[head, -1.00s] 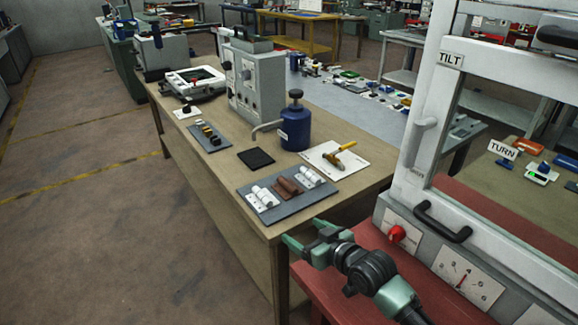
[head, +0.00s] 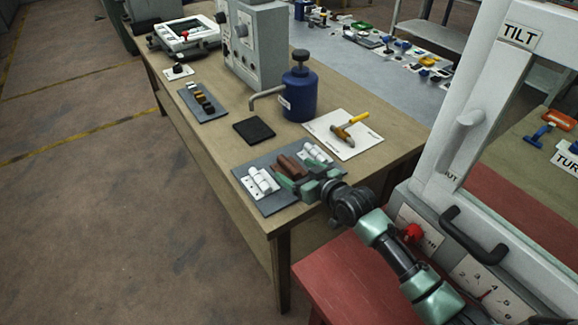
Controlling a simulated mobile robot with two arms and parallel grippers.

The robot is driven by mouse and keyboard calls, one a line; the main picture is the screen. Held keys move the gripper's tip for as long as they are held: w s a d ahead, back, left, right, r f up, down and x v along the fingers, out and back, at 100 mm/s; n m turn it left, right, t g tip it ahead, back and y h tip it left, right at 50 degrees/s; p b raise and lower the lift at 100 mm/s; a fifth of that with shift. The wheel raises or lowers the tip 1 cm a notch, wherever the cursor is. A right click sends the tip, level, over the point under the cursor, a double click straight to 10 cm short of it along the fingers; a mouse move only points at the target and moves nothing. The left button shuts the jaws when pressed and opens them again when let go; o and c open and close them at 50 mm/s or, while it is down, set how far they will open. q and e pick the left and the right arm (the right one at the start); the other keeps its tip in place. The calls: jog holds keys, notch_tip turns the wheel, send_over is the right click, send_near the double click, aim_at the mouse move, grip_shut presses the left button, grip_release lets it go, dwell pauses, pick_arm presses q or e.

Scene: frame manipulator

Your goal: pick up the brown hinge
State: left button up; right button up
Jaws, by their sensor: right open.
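The brown hinge (head: 289,166) lies on a dark grey mat (head: 252,203) near the front corner of the wooden table. A white hinge (head: 260,182) lies to its left and another white hinge (head: 317,153) to its right. My right gripper (head: 290,176), with green fingers, is open at the brown hinge and covers part of it. I cannot tell whether the fingers touch the hinge or are just above it. My left gripper is not in view.
A blue canister (head: 299,92) and a black pad (head: 254,131) stand farther back. The grey TILT frame (head: 470,125) rises close on the right, above a red bench (head: 325,280).

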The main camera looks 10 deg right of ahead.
aim_at(289, 167)
jog(key=shift+x, duration=1.2)
jog(key=shift+w+a+f, duration=0.1)
jog(key=shift+w+f, duration=0.05)
jog(key=shift+w, duration=0.1)
jog(key=c, duration=1.2)
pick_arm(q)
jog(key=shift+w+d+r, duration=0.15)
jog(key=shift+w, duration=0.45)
